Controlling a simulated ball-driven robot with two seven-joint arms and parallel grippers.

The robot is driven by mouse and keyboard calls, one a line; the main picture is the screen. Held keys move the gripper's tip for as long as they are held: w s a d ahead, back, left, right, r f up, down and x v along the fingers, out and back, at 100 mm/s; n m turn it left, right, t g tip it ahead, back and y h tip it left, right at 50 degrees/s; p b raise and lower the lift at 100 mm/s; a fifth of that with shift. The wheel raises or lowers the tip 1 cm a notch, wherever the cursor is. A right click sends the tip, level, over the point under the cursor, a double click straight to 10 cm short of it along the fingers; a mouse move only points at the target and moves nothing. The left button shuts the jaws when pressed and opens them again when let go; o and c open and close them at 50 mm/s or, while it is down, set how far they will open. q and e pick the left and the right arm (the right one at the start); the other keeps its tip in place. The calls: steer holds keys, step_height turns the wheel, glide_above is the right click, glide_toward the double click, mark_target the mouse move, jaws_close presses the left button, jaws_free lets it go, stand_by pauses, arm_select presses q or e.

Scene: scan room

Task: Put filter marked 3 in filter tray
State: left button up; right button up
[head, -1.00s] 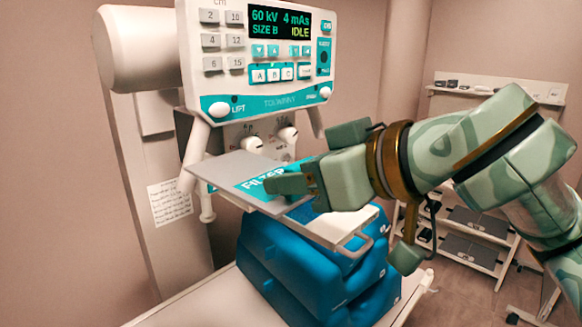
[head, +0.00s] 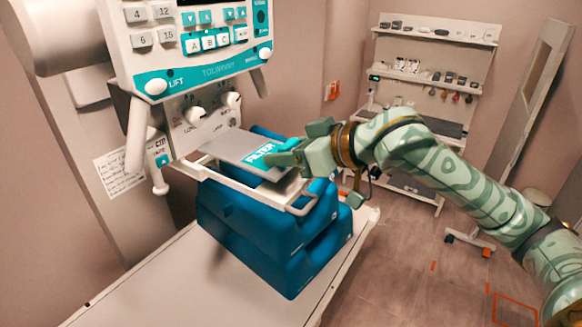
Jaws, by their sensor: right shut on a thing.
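A flat grey filter plate (head: 233,145) with a teal label reading "FILTER" lies over the filter tray (head: 222,180), a pale pull-out frame with a handle loop under the machine's control head. Its number is hidden by my gripper. My right gripper (head: 283,159) is shut on the plate's near right edge. The plate's far left end is close to the machine's front. I cannot tell whether the plate rests in the tray or is just above it. My left gripper is not in view.
The control head (head: 195,45) hangs above left, with two knobs below it. Stacked blue blocks (head: 260,235) stand under the tray on a white table (head: 180,285). A shelf unit (head: 430,85) stands at the back right.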

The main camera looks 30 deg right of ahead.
mark_target(291, 183)
steer(key=shift+w+d+f, duration=0.4)
steer(key=shift+f, duration=1.8)
steer(key=shift+f, duration=0.15)
steer(key=o, duration=1.1)
steer(key=shift+c, duration=0.2)
